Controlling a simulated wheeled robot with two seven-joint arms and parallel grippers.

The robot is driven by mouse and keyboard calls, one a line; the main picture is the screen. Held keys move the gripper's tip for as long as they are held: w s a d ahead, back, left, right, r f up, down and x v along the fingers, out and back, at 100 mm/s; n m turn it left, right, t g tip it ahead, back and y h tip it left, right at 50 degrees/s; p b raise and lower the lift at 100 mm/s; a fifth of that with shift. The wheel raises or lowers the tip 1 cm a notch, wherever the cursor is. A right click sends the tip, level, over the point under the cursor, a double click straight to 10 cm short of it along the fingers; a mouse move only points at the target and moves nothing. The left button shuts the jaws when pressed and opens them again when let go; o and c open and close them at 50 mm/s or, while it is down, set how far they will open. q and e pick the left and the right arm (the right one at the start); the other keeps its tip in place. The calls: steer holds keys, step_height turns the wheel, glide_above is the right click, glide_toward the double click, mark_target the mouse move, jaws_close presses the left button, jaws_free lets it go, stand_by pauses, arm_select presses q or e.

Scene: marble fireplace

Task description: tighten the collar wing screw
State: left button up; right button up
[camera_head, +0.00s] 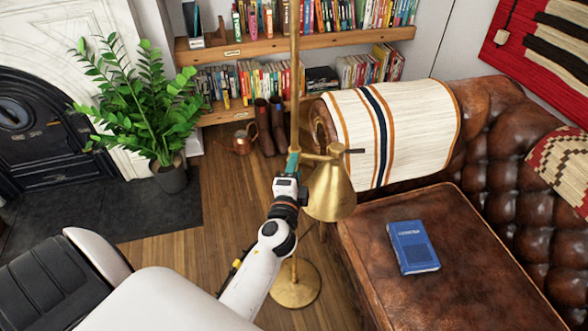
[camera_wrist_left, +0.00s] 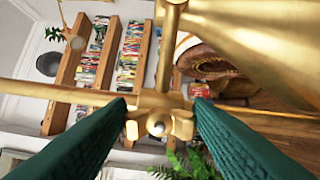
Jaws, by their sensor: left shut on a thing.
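A brass floor lamp stands on the wood floor, with its upright pole (camera_head: 295,80), cone shade (camera_head: 330,192) and round base (camera_head: 295,284) visible in the head view. My left gripper (camera_head: 292,164) is at the collar on the pole, just left of the shade. In the left wrist view, the brass wing screw (camera_wrist_left: 157,127) faces the camera between the two green fingers of my left gripper (camera_wrist_left: 162,112). The fingers are closed on its wings. The wings spread roughly left and right. The collar is mostly hidden behind my gripper in the head view. My right gripper is not in view.
A brown leather sofa (camera_head: 440,245) with a blue book (camera_head: 412,247) and a striped throw (camera_head: 400,130) stands right of the lamp. A potted plant (camera_head: 172,178), boots (camera_head: 270,128) and a copper watering can (camera_head: 243,140) are behind. Open floor lies left of the lamp.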

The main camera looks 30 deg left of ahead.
arm_select(q)
steer(key=shift+m, duration=0.7)
steer(key=o, duration=1)
steer(key=shift+f, duration=0.1)
